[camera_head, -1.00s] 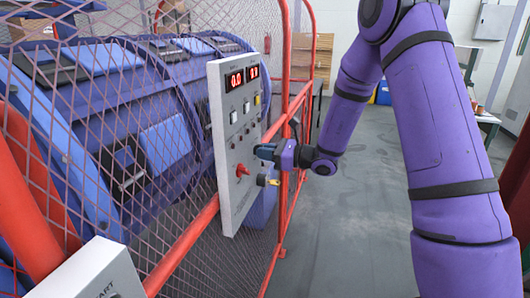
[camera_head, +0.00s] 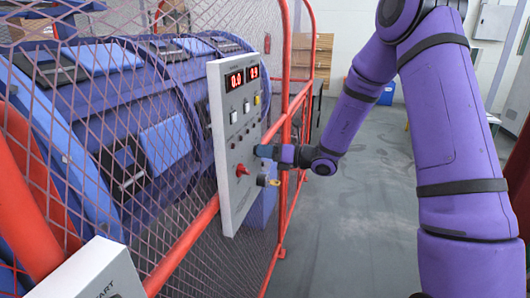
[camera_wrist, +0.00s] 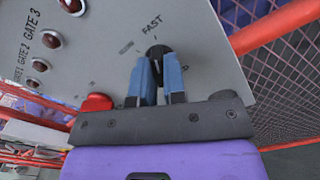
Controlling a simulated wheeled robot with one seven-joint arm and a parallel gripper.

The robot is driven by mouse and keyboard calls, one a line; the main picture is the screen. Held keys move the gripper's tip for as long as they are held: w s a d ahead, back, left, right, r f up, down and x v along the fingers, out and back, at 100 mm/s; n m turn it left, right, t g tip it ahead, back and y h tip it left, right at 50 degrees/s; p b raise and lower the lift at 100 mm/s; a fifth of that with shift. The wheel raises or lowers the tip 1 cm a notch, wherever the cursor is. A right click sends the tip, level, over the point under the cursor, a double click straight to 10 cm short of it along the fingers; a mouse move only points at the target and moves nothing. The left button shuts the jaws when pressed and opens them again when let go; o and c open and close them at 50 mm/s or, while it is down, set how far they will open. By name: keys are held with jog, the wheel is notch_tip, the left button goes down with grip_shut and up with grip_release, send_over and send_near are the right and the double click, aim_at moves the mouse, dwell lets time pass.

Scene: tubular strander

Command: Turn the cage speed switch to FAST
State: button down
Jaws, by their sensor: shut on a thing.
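The cage speed switch (camera_wrist: 158,51) is a black knob on the light grey control panel (camera_wrist: 105,60). The word FAST is printed above it in the wrist view, with smaller, hard-to-read marks on either side. My gripper (camera_wrist: 159,84) has its two blue fingers shut on the knob, one on each side. The fingers hide much of the knob, so its exact pointing is unclear. In the head view my gripper (camera_head: 264,151) reaches the right edge of the panel (camera_head: 235,205), and the switch is hidden there.
Red lit displays (camera_head: 242,77) top the panel. Gate lamps (camera_wrist: 72,5) line it. Red rails (camera_head: 187,240) and mesh stand around it. The floor (camera_head: 340,230) to the right is clear.

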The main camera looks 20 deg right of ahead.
dwell(0.4)
jog(key=c, duration=1.2)
grip_release()
jog(key=shift+d, duration=0.1)
jog(key=v, duration=1)
jog(key=shift+s+d, duration=0.2)
jog(key=shift+d, duration=0.05)
